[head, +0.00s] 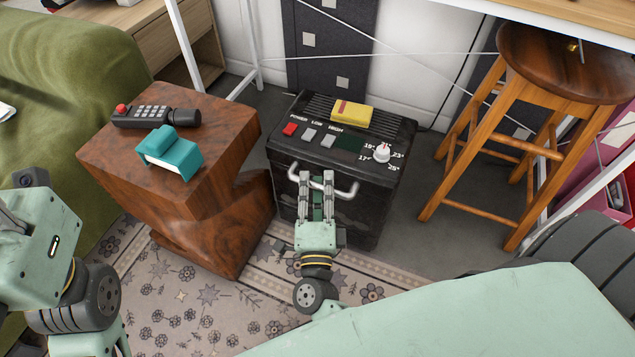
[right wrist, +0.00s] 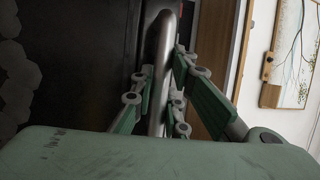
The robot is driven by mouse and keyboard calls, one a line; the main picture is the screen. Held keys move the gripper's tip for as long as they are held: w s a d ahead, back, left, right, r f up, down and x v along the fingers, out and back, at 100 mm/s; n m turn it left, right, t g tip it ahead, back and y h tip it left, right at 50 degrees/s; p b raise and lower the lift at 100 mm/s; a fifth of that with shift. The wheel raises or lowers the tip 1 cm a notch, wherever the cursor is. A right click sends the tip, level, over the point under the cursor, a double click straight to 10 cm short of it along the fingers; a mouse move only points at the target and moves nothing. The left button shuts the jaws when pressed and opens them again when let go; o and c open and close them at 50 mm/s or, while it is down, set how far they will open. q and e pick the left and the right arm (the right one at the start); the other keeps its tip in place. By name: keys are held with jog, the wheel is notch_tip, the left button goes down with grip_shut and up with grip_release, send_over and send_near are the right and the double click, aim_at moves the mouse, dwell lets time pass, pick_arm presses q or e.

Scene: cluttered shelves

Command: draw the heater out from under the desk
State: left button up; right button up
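The heater (head: 345,220) is a black box with a ribbed top and a front control strip with a red button, grey buttons and a white dial. It stands on the floor beside the wooden block table. A pale curved handle (head: 350,188) sticks out of its front; it shows as a grey bar in the right wrist view (right wrist: 163,45). My right gripper (head: 317,180) is at this handle, its fingers closed around the bar in the right wrist view (right wrist: 165,85). My left gripper's green body (head: 40,235) is at the left edge; its fingertips are not clearly visible.
A yellow object (head: 351,114) lies on the heater's top. The wooden block table (head: 225,135) stands close on the left, bearing a handset (head: 155,117) and a teal object (head: 168,152). A wooden stool (head: 565,62) stands right. A patterned rug (head: 210,305) lies in front.

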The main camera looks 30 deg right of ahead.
jog(key=o, duration=0.4)
jog(key=v, duration=0.7)
jog(key=shift+s+a+f, duration=0.1)
jog(key=shift+s, duration=0.1)
dwell(0.4)
